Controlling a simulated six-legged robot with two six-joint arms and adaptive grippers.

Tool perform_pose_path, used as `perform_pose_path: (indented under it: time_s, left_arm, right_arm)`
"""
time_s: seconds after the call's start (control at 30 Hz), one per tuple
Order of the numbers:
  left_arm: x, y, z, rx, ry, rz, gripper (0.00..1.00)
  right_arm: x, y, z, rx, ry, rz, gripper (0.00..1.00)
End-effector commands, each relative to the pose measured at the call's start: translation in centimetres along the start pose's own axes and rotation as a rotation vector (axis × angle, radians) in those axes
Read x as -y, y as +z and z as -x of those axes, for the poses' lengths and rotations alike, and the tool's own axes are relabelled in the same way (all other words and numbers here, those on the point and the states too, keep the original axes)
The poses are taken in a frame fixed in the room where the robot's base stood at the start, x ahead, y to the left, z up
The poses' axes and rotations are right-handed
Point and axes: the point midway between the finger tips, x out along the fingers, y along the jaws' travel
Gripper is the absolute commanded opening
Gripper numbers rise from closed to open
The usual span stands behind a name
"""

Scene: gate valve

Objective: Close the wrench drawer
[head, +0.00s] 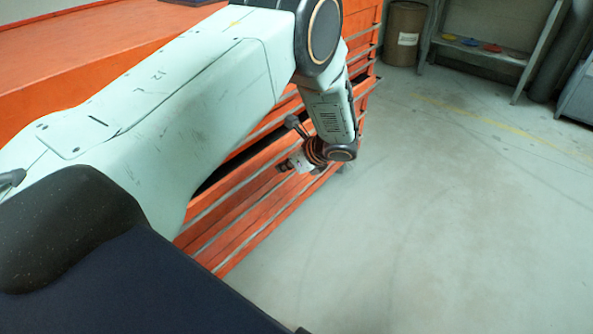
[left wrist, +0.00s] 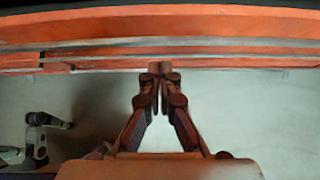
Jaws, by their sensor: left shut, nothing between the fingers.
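The orange tool cabinet (head: 232,245) has several drawers with grey handle rails and runs diagonally under my left arm. A dark gap shows between its drawer fronts beside my wrist; I cannot tell which drawer is the wrench drawer or how far it stands out, and no wrenches show. My left gripper (head: 287,166) is at the drawer fronts, partly hidden by its wrist. In the left wrist view, its fingers (left wrist: 160,68) are together and empty, with the tips at the lower edge of an orange drawer front (left wrist: 180,58). I cannot tell whether they touch. My right gripper is out of view.
The grey floor (head: 430,220) right of the cabinet is clear. A brown drum (head: 403,35) stands beyond the cabinet's far end. A grey shelf unit (head: 480,52) with small coloured items stands at the back right.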

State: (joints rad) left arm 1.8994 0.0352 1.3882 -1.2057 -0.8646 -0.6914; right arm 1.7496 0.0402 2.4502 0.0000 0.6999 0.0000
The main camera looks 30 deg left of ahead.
Motion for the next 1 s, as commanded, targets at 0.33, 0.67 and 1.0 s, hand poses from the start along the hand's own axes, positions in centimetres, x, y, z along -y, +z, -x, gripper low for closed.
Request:
perform_pose_path:
  time_s: [0.33, 0.67, 1.0]
  left_arm:
    - [0.1, 1.6, -1.6, 0.000, 0.002, -0.001, 0.00]
    - [0.0, 2.0, -1.9, -0.001, 0.003, 0.000, 0.00]
    - [0.0, 5.7, -5.6, 0.000, 0.002, 0.000, 0.00]
  right_arm:
    - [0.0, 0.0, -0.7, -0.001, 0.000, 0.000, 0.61]
    - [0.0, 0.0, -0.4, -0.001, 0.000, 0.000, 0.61]
    - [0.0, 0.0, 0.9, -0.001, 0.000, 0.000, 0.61]
